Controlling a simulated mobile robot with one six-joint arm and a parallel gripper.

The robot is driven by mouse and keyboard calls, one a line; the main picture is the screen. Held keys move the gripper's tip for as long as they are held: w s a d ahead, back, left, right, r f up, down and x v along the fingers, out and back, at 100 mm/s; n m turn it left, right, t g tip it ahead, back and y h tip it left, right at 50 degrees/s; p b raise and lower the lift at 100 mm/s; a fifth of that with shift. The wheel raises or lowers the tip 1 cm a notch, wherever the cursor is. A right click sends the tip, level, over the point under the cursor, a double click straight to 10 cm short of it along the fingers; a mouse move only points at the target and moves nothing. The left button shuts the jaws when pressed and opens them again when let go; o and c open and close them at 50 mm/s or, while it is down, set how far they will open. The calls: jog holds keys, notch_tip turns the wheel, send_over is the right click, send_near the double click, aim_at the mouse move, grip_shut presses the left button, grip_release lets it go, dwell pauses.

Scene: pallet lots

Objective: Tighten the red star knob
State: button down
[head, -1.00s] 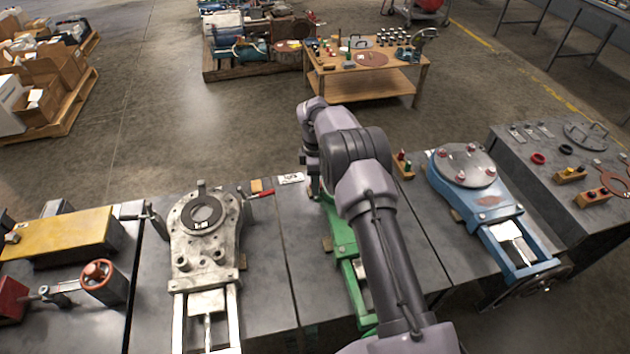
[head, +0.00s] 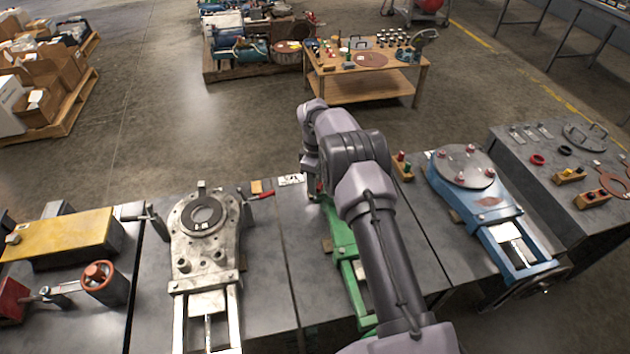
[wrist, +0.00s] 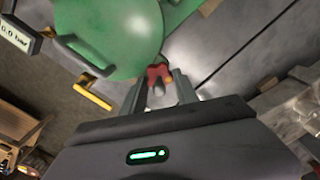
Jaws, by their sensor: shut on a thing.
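The red star knob (wrist: 157,74) shows in the wrist view at the edge of a round green cover (wrist: 115,35). My gripper (wrist: 160,88) is shut on the knob, with one finger on each side of it. In the head view my arm hides the knob and most of the green fixture (head: 342,238) under it. A curved dark green handle (wrist: 80,55) stands on the cover. A gauge reading 0.0 bar (wrist: 18,35) is at the upper left of the wrist view.
A grey fixture (head: 177,255) stands to the left and a blue one (head: 505,228) to the right. A yellow lever (wrist: 90,95) sticks out beside the cover. A wooden table (head: 345,88) with small parts is behind.

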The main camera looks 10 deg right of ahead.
jog(key=m, duration=0.5)
jog(key=shift+d+m, duration=0.1)
jog(key=shift+m, duration=0.2)
jog(key=m, duration=0.6)
jog(key=shift+w+d+b, duration=0.1)
jog(key=shift+b, duration=0.25)
jog(key=m, duration=0.6)
jog(key=shift+d+m+b, duration=0.15)
jog(key=shift+m+b, duration=0.15)
jog(key=shift+b, duration=0.05)
jog(key=m, duration=0.5)
jog(key=shift+m+b, duration=0.3)
jog(key=shift+b, duration=0.1)
jog(key=c, duration=0.9)
grip_release()
notch_tip(320, 180, up, 17)
jog(key=p, duration=0.6)
jog(key=shift+r+p, duration=0.2)
jog(key=shift+p, duration=0.2)
